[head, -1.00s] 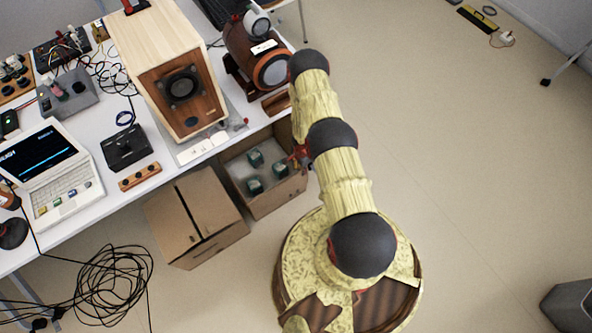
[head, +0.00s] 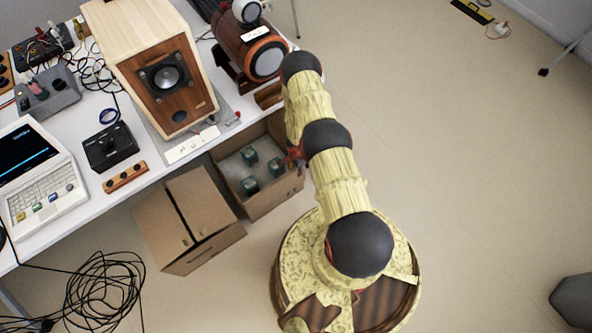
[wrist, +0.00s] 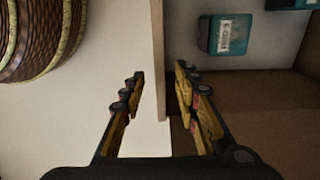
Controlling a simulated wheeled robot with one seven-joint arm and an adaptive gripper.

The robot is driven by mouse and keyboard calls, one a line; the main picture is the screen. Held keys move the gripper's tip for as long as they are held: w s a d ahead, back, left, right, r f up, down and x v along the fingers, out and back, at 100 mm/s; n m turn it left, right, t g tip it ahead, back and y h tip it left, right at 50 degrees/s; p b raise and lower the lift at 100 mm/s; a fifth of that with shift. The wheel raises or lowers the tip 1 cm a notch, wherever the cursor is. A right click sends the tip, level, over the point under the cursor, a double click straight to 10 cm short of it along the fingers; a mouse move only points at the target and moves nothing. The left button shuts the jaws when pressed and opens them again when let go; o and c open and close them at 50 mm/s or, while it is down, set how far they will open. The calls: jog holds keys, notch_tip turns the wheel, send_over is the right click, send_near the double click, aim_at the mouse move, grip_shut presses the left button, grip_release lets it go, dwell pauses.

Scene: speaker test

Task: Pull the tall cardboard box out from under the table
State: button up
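The tall cardboard box (head: 275,196) is open-topped and stands partly under the table (head: 75,225), with several teal blocks (head: 249,156) inside. My gripper (head: 296,154) is at its right wall in the head view, mostly hidden by my arm. In the wrist view, the gripper (wrist: 160,100) is open, one finger on each side of the wall's top edge (wrist: 158,50). A gap shows between each finger and the wall. The left finger is over the floor, the right one inside the box.
A closed cardboard box (head: 200,245) stands close on the left. The table above carries a wooden speaker (head: 165,80), a drum-shaped device (head: 262,55) and a laptop (head: 40,185). Loose black cables (head: 103,292) lie at lower left. The floor at right (head: 470,180) is clear.

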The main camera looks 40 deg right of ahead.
aim_at(296, 177)
jog(key=shift+f, duration=0.1)
jog(key=shift+f+b, duration=0.9)
jog(key=shift+b, duration=0.35)
jog(key=shift+f+b, duration=1.85)
jog(key=shift+f, duration=1.05)
jog(key=shift+c, duration=0.5)
jog(key=shift+s, duration=0.1)
grip_shut()
jog(key=shift+s+f, duration=0.1)
jog(key=shift+s, duration=0.1)
